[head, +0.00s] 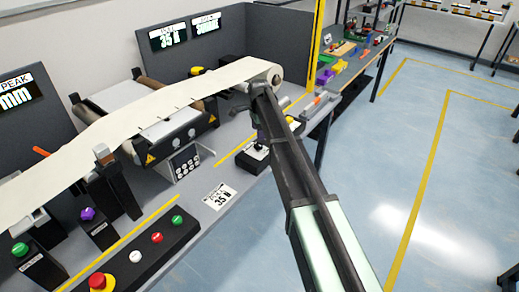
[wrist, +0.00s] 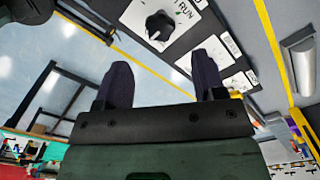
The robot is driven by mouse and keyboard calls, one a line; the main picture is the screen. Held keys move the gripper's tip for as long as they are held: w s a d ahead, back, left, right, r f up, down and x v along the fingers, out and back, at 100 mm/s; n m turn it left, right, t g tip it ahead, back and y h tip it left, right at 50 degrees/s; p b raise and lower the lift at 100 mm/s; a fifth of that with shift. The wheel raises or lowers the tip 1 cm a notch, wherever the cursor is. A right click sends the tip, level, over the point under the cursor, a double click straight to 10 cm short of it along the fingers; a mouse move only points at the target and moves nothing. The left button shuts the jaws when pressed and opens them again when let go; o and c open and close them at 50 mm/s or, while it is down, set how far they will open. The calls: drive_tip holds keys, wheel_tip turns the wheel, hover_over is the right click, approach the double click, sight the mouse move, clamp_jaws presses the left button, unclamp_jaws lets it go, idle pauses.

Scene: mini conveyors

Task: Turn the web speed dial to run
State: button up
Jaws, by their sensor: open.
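The web speed dial is a black knob (wrist: 159,25) on a white plate marked RUN, at the top middle of the wrist view. In the head view the dial (head: 258,148) sits on a dark control box (head: 246,164), partly hidden behind my arm. Which mark the knob points to is too small to tell. My gripper (wrist: 162,70) is open and empty, its two dark fingers spread apart. The knob shows beyond the fingertips, between them and apart from them. In the head view my gripper is mostly hidden by my arm, above the box.
A white web (head: 140,112) runs over rollers behind the box. A black panel (head: 142,255) with coloured buttons stands at the front left. A label card (head: 219,196) lies on the grey bench. The blue floor (head: 430,130) on the right is clear.

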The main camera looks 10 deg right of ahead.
sight(259, 144)
wheel_tip(259, 144, down, 7)
drive_tip(key=b, duration=0.5)
drive_tip(key=shift+f, duration=0.1)
drive_tip(key=c, duration=0.9)
